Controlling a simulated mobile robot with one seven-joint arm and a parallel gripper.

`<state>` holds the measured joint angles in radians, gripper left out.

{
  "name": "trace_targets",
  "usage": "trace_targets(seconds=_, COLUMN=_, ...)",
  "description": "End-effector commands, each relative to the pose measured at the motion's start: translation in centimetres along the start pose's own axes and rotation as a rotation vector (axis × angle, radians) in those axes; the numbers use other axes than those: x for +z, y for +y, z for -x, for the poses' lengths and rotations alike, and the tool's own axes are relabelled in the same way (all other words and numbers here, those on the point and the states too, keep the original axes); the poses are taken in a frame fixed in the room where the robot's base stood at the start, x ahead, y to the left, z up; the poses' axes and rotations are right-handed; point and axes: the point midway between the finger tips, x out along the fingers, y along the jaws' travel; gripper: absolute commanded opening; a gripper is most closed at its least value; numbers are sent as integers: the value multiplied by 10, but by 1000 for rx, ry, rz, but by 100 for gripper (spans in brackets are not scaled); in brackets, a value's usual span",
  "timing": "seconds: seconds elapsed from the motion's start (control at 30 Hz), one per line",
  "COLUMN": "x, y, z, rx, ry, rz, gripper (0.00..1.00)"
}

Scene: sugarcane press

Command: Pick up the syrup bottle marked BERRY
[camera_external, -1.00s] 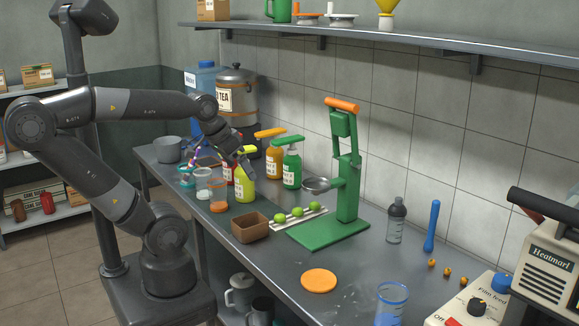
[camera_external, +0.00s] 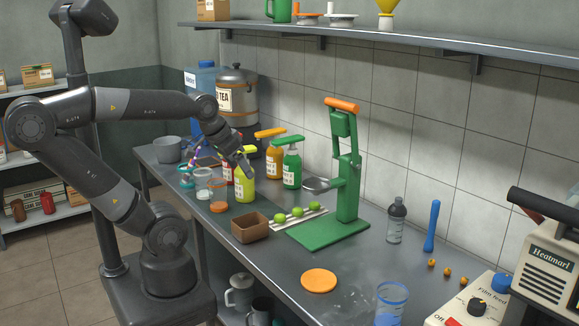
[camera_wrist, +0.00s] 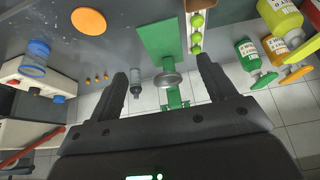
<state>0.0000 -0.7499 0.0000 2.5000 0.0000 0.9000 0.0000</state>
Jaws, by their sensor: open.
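Several pump bottles stand at the back of the counter. In the outside view they are a yellow-green bottle (camera_external: 244,187), a red bottle (camera_external: 228,171) largely hidden behind it, an orange bottle (camera_external: 274,162) and a green bottle (camera_external: 292,168). Their labels are too small to read, so I cannot tell which says BERRY. My gripper (camera_external: 246,167) is by the top of the yellow-green bottle and overlaps it in the picture. In the wrist view my gripper (camera_wrist: 162,68) is open with nothing between its fingers; the green bottle (camera_wrist: 247,52) and orange bottle (camera_wrist: 277,45) are to its right.
A brown box (camera_external: 250,228), a rack of limes (camera_external: 298,218) and a green press (camera_external: 347,190) stand to the right. A shelf (camera_external: 400,42) runs along the wall above. The front counter around the orange disc (camera_external: 319,281) is fairly clear.

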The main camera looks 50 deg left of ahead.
Motion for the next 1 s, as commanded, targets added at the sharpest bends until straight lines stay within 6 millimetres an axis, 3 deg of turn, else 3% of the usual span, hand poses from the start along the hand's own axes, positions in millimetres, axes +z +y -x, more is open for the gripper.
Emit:
trace_targets(seconds=0.17, x=-14, y=-6, z=2, rx=-4, ry=-9, rz=85, gripper=76)
trace_targets(seconds=0.27, x=-39, y=-17, z=4, rx=-9, ry=-25, rz=237, gripper=76)
trace_targets(seconds=0.47, x=-103, y=-59, z=2, rx=-27, ry=-56, rz=664, gripper=76)
trace_targets(seconds=0.77, x=-183, y=-152, z=-18, rx=-64, ry=-81, rz=1310, gripper=76)
trace_targets(seconds=1.0, x=-222, y=-252, z=-46, rx=-96, ry=-82, rz=1821, gripper=76)
